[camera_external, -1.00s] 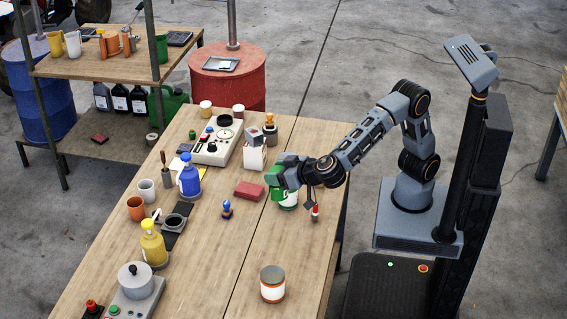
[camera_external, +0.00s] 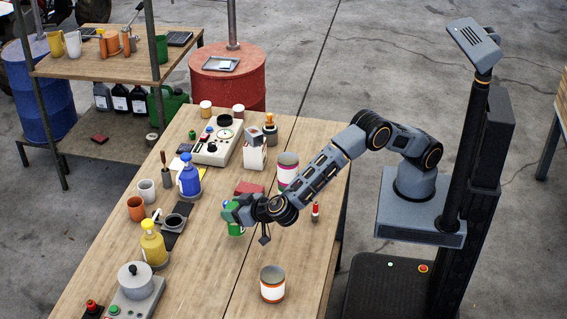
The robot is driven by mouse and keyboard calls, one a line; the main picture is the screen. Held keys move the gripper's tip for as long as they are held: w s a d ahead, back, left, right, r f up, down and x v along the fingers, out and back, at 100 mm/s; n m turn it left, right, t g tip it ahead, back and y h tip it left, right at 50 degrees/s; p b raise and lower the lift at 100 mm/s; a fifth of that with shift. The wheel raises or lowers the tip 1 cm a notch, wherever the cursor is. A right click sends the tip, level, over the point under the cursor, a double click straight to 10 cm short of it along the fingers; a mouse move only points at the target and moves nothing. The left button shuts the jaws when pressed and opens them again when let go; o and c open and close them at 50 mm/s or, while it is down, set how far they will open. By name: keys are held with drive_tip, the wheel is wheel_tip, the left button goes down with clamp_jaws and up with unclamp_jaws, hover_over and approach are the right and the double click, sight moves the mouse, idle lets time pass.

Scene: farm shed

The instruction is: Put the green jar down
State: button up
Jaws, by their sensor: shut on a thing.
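My gripper (camera_external: 231,212) is over the middle of the wooden table, left of my base. It is shut on the green jar (camera_external: 235,230), which is upright and partly hidden by the fingers. The jar is close to the tabletop. I cannot tell whether its bottom touches the wood.
On the table (camera_external: 200,285), a pink-and-white can (camera_external: 288,160) stands behind my arm. A blue spray bottle (camera_external: 189,180) and yellow bottle (camera_external: 153,248) stand left. An orange-and-white can (camera_external: 272,287) stands in front, with bare wood around.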

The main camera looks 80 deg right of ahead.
wheel_tip(320, 180, down, 3)
drive_tip(key=shift+p, duration=0.7)
drive_tip(key=shift+f, duration=0.15)
drive_tip(key=shift+f+b, duration=0.15)
drive_tip(key=shift+b, duration=0.2)
drive_tip(key=o, duration=1.1)
drive_tip(key=shift+o, duration=0.2)
drive_tip(key=shift+r, duration=0.2)
drive_tip(key=b+v, duration=0.2)
drive_tip(key=v, duration=1)
drive_tip(key=shift+w, duration=0.1)
